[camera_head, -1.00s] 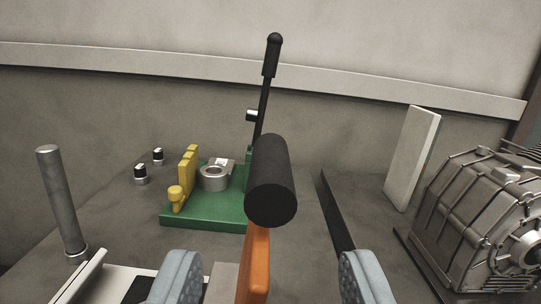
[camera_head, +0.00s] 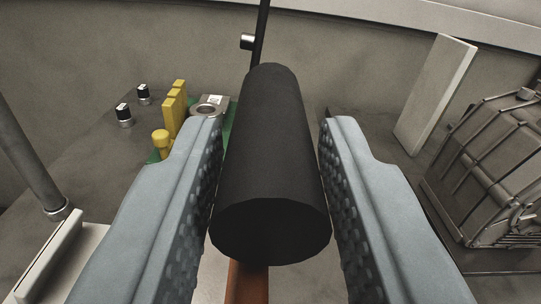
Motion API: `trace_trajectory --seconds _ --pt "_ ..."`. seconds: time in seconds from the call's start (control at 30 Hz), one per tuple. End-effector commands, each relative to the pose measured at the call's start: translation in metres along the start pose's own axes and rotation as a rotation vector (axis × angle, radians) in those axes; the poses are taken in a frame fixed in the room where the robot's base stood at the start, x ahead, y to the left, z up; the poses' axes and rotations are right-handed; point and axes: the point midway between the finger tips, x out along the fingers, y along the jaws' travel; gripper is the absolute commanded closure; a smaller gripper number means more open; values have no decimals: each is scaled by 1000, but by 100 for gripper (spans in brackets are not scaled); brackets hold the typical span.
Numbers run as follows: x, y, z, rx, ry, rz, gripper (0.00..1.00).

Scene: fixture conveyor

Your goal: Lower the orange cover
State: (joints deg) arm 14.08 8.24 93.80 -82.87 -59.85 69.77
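A thick black cylindrical handle (camera_head: 268,150) fills the middle of the view, its near round end facing me. An orange bar (camera_head: 246,284), part of the orange cover, shows below the handle; the rest of the cover is hidden. My gripper (camera_head: 272,125) is open, with one grey-blue padded finger on each side of the handle. A narrow gap shows on the right side; on the left the finger looks very close to the handle, and I cannot tell if it touches.
A green fixture with yellow blocks (camera_head: 173,105) and a metal ring (camera_head: 209,106) lies behind the left finger. A grey post (camera_head: 30,155) stands at left. An upright pale plate (camera_head: 436,95) and a ribbed metal motor (camera_head: 490,165) are at right.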

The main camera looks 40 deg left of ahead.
Motion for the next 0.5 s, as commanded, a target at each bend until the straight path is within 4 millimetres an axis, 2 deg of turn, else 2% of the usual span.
trace_trajectory --seconds 0.03,0.13,0.17,0.5 --pt "0 0 0 0 0 0 79" --pt "0 0 0 0 0 0 98" --pt "0 0 0 0 0 0 100" --pt "0 -6 -1 -32 0 0 100"
